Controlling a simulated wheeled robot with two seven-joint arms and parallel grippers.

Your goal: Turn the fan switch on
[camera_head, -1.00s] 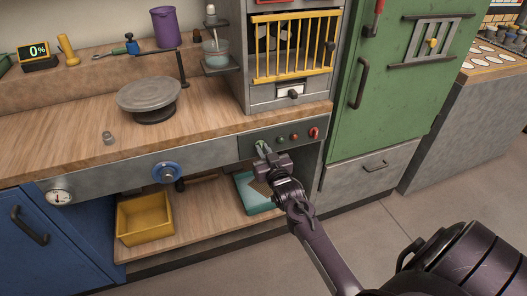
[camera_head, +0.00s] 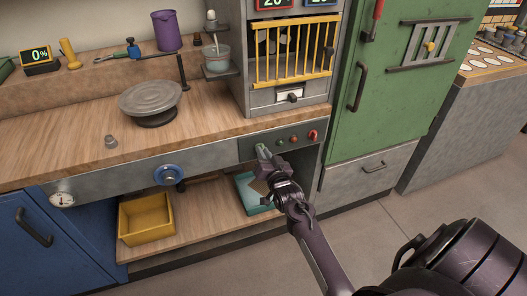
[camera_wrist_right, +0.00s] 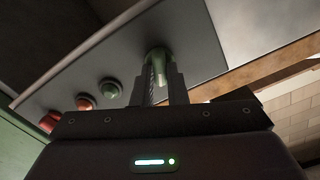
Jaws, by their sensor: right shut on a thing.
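A grey control panel (camera_head: 250,142) sits in the front edge of the bench, below the barred cabinet. My right gripper (camera_head: 263,152) is at its left part. The fingers are shut on a pale green switch (camera_wrist_right: 156,54), which stands out from the panel (camera_wrist_right: 190,35) in the right wrist view. The fingers hide much of the switch. A dark fan shape (camera_head: 264,42) shows partly behind the yellow bars; I cannot tell whether it turns. My left gripper is not in view.
To the right of the held switch are a green button (camera_head: 281,142), an orange-red button (camera_head: 293,139) and a red knob (camera_head: 313,135). A teal tray (camera_head: 247,194) lies on the shelf below. A green cabinet (camera_head: 385,105) stands at the right.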

